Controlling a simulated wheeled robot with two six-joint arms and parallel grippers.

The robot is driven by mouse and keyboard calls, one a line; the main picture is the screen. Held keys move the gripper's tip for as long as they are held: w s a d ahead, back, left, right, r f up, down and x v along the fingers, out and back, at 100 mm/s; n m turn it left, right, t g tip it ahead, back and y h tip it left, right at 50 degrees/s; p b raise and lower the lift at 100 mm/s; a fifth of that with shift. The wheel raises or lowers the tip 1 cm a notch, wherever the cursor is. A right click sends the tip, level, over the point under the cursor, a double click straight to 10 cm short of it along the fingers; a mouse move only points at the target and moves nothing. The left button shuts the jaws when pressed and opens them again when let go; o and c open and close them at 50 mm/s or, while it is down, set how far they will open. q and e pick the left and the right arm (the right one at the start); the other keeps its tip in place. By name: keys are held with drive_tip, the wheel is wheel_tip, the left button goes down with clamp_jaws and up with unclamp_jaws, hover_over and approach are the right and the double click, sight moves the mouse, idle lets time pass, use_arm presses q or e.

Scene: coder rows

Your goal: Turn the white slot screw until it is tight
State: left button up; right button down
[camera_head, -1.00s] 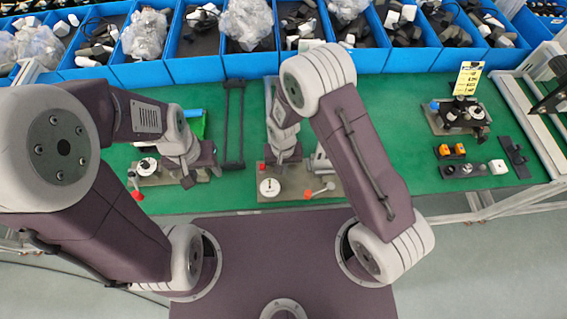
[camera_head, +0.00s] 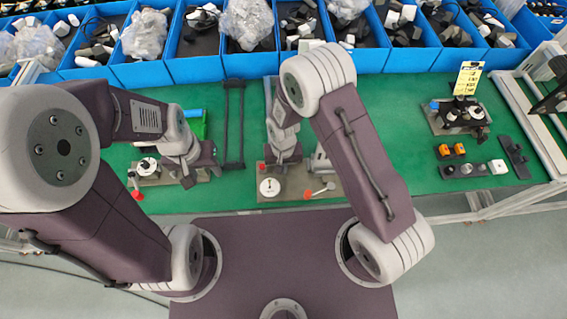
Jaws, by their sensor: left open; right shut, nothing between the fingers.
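A white round screw head (camera_head: 269,187) with a dark mark on it sits on the front left of a brown-grey fixture plate (camera_head: 298,196) in the middle of the green table. My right gripper (camera_head: 281,166) points down just behind it over the plate; its fingers are shut and look empty, though the tips are hard to make out. A similar white disc (camera_head: 147,165) is on a second fixture plate (camera_head: 172,180) to the left. My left gripper (camera_head: 202,176) is open and empty above the right part of that plate.
Blue bins (camera_head: 225,66) line the back. A third fixture (camera_head: 458,117) and small orange and white parts are at the right.

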drive_tip(key=shift+w+a, duration=0.1)
drive_tip(key=shift+w, duration=0.1)
drive_tip(key=m, duration=0.3)
drive_tip(key=a+m, duration=0.1)
drive_tip(key=m, duration=0.2)
drive_tip(key=shift+w, duration=0.2)
drive_tip(key=c, duration=2.2)
unclamp_jaws()
drive_tip(key=m, duration=0.3)
drive_tip(key=shift+w+a, duration=0.2)
drive_tip(key=shift+a, duration=0.15)
drive_tip(key=c, duration=1.4)
unclamp_jaws()
drive_tip(key=shift+c, duration=0.2)
drive_tip(key=shift+s+d, duration=0.1)
